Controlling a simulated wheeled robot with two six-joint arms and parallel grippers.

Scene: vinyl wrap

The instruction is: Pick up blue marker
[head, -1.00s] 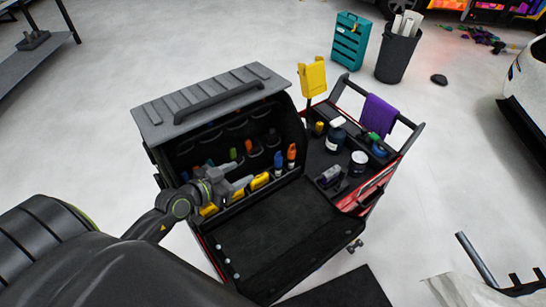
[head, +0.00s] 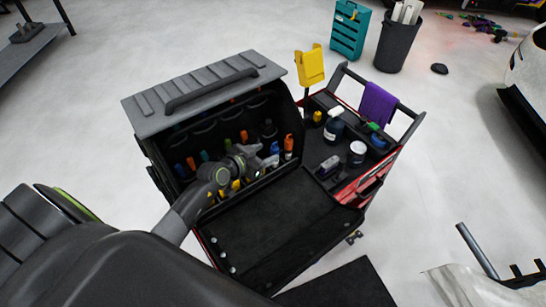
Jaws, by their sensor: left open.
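The blue marker (head: 275,148) stands upright in the front of the open black tool case, just left of an orange marker (head: 289,143). Its lower part is partly covered by my left gripper. My left gripper (head: 268,158) is inside the case opening, with its open fingers pointing right at the blue marker. I cannot tell whether a finger touches the marker. My right gripper is not in view.
The case (head: 215,88) has a ribbed lid and a flat black front panel (head: 270,232). Yellow tools (head: 236,186) lie under my gripper. The red cart (head: 375,180) to the right holds jars, a purple cloth (head: 377,104) and a yellow holder (head: 310,66).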

